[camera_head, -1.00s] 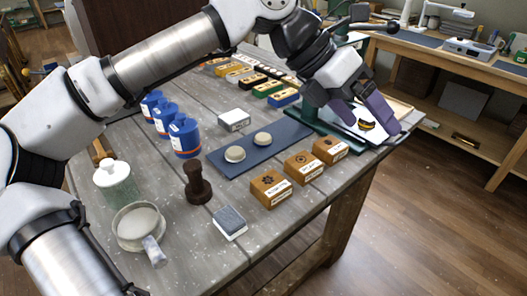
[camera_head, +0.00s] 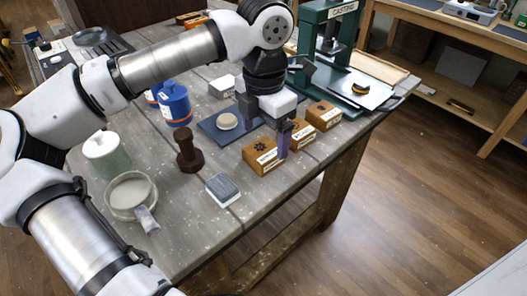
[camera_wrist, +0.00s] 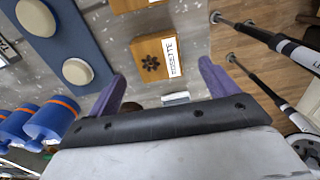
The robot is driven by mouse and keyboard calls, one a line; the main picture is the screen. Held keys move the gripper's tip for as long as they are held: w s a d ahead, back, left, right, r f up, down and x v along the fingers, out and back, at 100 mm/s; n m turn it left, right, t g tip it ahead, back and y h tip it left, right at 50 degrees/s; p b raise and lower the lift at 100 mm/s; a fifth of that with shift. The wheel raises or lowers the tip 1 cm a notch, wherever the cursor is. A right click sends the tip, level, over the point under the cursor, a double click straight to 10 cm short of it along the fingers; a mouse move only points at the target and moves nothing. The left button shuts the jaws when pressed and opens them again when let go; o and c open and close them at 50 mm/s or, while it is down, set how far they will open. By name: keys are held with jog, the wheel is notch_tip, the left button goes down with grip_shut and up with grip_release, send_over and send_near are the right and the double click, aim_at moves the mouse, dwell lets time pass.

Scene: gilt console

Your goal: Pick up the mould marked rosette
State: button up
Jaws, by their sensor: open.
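The rosette mould (camera_head: 258,160) is a wooden block, the front-left one of three on the table. In the wrist view the mould (camera_wrist: 150,60) shows a dark flower-like mark and a white label reading ROSETTE. My gripper (camera_head: 266,124) is above and close to it, fingers pointing down. One finger is on the blue mat side, the other towards the table's front edge. In the wrist view my gripper (camera_wrist: 162,85) is open and empty, and the mould lies ahead of the gap between the purple fingers. In the head view a finger hides part of the mould.
Two more wooden moulds (camera_head: 303,135) (camera_head: 323,115) stand behind it to the right. The blue mat (camera_head: 214,132) with pale discs lies alongside. A grey-and-white block (camera_head: 222,190) and a dark turned stamp (camera_head: 187,150) are nearby. The green press (camera_head: 322,50) stands behind.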

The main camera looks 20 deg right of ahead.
aim_at(264, 150)
jog(key=shift+w+f+p, duration=0.15)
jog(key=shift+f+p, duration=0.7)
jog(key=shift+f, duration=1.9)
jog(key=shift+c, duration=0.4)
jog(key=c, duration=1)
jog(key=shift+r, duration=0.15)
